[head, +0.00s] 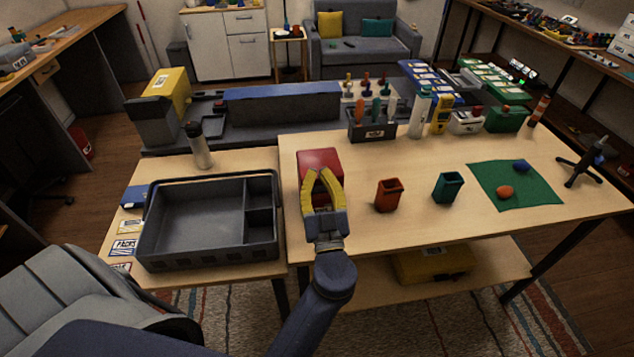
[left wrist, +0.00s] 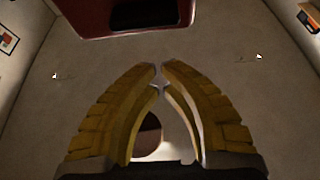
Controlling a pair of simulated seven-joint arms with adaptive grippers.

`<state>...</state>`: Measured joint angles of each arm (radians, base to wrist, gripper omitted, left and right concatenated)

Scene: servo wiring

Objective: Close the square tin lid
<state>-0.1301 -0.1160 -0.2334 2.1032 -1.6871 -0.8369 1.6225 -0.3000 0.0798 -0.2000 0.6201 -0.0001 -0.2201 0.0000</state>
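The square tin (head: 319,159) is a red box near the front left of the right-hand table, just right of the grey tray. My left gripper (head: 318,171), with yellow fingers, is in front of and over the tin and hides much of its near side. In the left wrist view the fingers (left wrist: 161,70) come together at their tips with nothing seen between them. A dark red part of the tin (left wrist: 85,20) shows at the top of that view, beyond the fingertips. I cannot tell how far the lid is open or whether the gripper touches it. My right gripper is out of view.
An orange-red cup (head: 389,196) and a teal cup (head: 447,188) stand right of the tin. A green mat (head: 535,186) lies farther right. The grey tray (head: 200,215) is to the left. A dark tool holder (head: 371,128) stands behind.

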